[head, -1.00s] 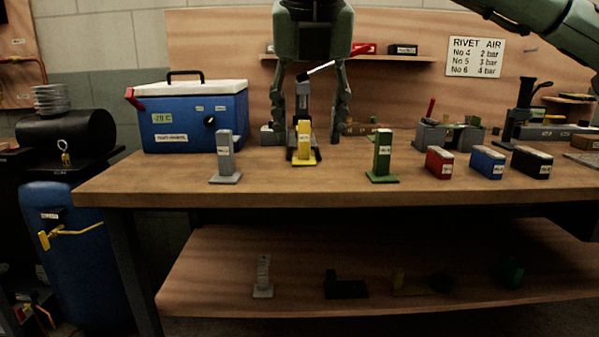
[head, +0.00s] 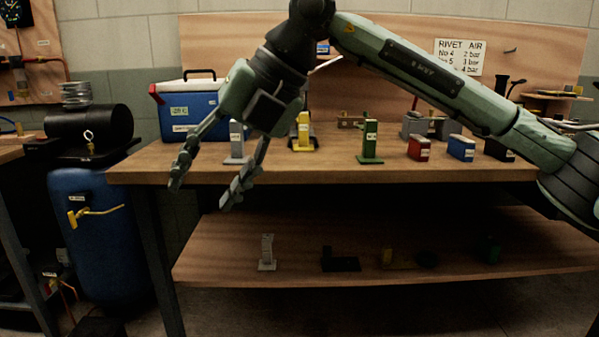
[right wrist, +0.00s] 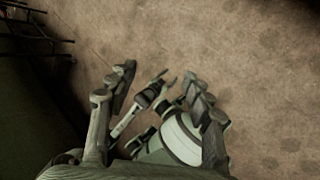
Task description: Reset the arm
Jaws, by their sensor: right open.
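My right gripper (head: 203,190) is open and empty in the head view. Its fingers hang downward in front of the bench's left part, with the tips near and below the front edge. Its arm reaches in from the right across the bench. In the right wrist view, the two fingers of this gripper (right wrist: 160,95) stand apart over a brown mottled floor. Green, white and dark parts show between them, which I take for my own body. I cannot make out my left gripper in either view.
The workbench (head: 310,172) carries a blue cooler (head: 190,118), a grey block (head: 236,142), a yellow block (head: 303,132), a green block (head: 370,142) and small red (head: 418,149) and blue (head: 461,149) boxes. A blue tank (head: 85,235) stands left. The lower shelf (head: 350,277) holds small items.

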